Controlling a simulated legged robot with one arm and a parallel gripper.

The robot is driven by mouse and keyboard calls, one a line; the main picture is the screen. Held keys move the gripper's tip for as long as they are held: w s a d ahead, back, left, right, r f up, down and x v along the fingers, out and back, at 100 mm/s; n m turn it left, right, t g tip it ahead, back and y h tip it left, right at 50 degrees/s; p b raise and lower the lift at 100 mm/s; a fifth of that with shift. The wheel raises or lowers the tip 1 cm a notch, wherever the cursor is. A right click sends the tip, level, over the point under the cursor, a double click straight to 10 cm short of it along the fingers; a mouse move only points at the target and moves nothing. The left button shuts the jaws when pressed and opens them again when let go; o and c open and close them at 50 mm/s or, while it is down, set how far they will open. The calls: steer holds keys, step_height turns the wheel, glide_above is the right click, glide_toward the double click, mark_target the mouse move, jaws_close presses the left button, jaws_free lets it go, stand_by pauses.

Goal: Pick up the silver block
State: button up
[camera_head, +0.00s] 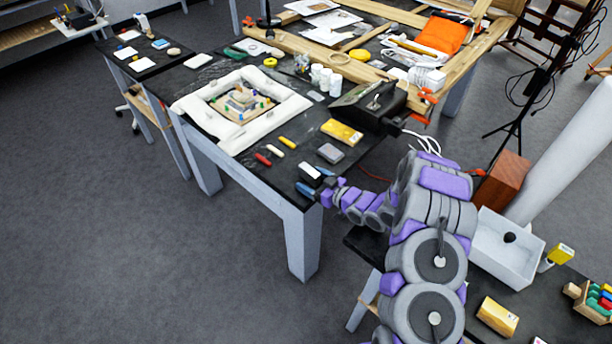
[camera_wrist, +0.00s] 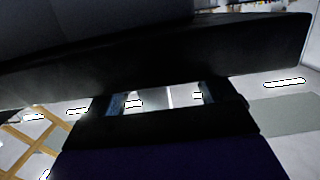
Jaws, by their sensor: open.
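A small silver-white block (camera_head: 309,171) lies on the black table top (camera_head: 246,163) near its front right corner. My gripper (camera_head: 314,181) is low over that corner, with its blue fingers apart on either side of the block's near end. In the wrist view, the gap of my gripper (camera_wrist: 161,100) shows a pale, shiny surface between the two fingers. Most of that view is dark, and I cannot tell whether the fingers touch the block.
A grey block (camera_head: 330,153), a yellow box (camera_head: 341,132) and red and yellow sticks (camera_head: 263,159) lie close by. A black case (camera_head: 368,106) stands behind. The table edge is right below my gripper.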

mark_target(305, 173)
steer(key=x, duration=0.1)
steer(key=b+x, duration=0.1)
steer(key=x, duration=0.1)
steer(key=shift+w+r, duration=0.1)
steer(key=shift+r, duration=0.1)
steer(key=shift+w, duration=0.25)
steer(key=shift+w+d+r, duration=0.1)
steer(key=shift+w+d, duration=0.2)
steer(key=shift+d, duration=0.4)
steer(key=shift+a, duration=0.75)
steer(key=shift+c, duration=1)
steer(key=shift+a, duration=0.35)
steer(key=c, duration=0.3)
steer(key=shift+d, duration=0.8)
steer(key=c, duration=0.6)
steer(key=shift+a, duration=0.1)
steer(key=c, duration=0.3)
steer(key=shift+a, duration=0.45)
jaws_close()
